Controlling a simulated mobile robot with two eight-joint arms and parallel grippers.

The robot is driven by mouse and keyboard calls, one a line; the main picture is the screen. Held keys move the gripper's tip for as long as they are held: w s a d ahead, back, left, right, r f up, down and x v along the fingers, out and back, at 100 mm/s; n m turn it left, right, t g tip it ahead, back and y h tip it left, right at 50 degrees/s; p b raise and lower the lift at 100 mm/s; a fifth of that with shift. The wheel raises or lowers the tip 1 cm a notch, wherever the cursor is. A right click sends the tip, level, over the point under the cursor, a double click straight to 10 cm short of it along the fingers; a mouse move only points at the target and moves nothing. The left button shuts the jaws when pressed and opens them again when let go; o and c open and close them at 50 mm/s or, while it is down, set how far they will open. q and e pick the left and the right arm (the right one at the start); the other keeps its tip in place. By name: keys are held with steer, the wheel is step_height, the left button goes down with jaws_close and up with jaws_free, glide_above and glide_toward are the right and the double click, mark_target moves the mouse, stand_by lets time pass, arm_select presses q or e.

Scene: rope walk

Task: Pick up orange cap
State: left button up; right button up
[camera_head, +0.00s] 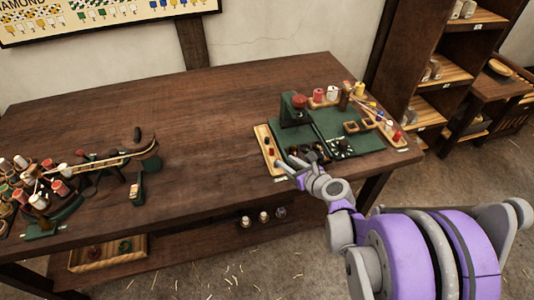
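A narrow wooden tray (261,134) lies along the left edge of a green work mat (328,117) on the table. A tiny orange-red piece (270,152) in this tray may be the orange cap, but it is too small to be sure. My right gripper (289,161) reaches in from the lower right, over the front left corner of the mat, close to the tray's near end. Its fingers are small and blend with dark items there, so I cannot tell whether they are open or shut. My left gripper is out of view.
Many thread spools (40,201) and a wooden tool (120,160) fill the table's left side. The table's middle (205,125) is clear. Shelves (440,90) stand at right.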

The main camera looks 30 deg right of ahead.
mark_target(272, 150)
steer(key=x, duration=0.4)
steer(key=shift+d+f, duration=0.1)
steer(key=x, duration=0.5)
steer(key=shift+w, duration=0.45)
jaws_close()
